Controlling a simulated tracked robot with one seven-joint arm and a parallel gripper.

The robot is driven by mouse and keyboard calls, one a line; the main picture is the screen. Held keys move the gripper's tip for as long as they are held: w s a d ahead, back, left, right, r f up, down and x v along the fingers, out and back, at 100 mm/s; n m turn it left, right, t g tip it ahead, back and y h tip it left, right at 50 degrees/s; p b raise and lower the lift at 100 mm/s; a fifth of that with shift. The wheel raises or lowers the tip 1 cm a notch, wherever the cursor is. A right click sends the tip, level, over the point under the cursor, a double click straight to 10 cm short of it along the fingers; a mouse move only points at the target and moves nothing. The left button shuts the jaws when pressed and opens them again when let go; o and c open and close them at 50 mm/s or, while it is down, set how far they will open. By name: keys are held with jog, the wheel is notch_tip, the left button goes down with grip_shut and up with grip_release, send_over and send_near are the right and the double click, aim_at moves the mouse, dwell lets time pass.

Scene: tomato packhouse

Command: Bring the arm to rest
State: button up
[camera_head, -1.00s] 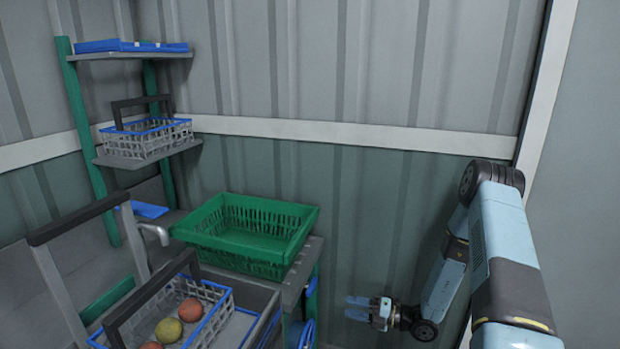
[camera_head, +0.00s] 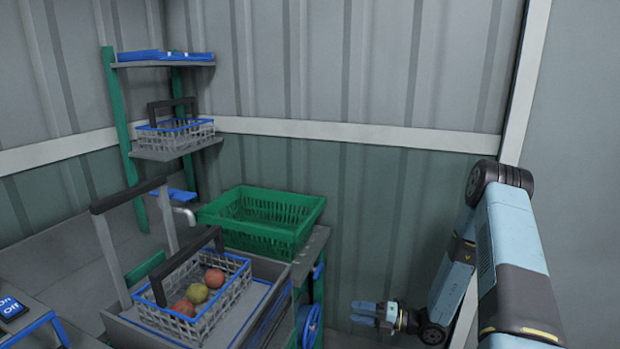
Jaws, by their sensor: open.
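My arm shows at the right of the head view, its blue links folded down from a dark joint at the top. My gripper (camera_head: 368,314) points left, low in front of the green wall. Its two blue fingers are apart, with nothing between them. It hangs to the right of the bench, clear of it.
A green crate (camera_head: 228,227) stands empty on the bench. A wire basket (camera_head: 228,300) with a dark handle holds several tomatoes (camera_head: 197,293). Another wire basket (camera_head: 178,138) sits empty on a shelf (camera_head: 180,150). A blue wheel (camera_head: 311,325) is at the bench's right end.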

jog(key=s+r+n+g+h, duration=0.4)
jog(key=s+r+n, duration=0.1)
jog(key=r+n, duration=0.7)
jog(key=s+r+n+g+h, duration=0.35)
jog(key=s+r+n, duration=0.4)
jog(key=r, duration=0.65)
jog(key=s+d+r+n+t+h, duration=0.4)
jog(key=s+r+n, duration=0.4)
jog(key=r+n, duration=0.1)
jog(key=s+d+r+n+t+h, duration=0.4)
jog(key=s+r+n+h, duration=0.1)
jog(key=s+r+n, duration=0.3)
jog(key=shift+d+r+n, duration=0.25)
jog(key=shift+r+n, duration=0.4)
jog(key=shift+n, duration=0.3)
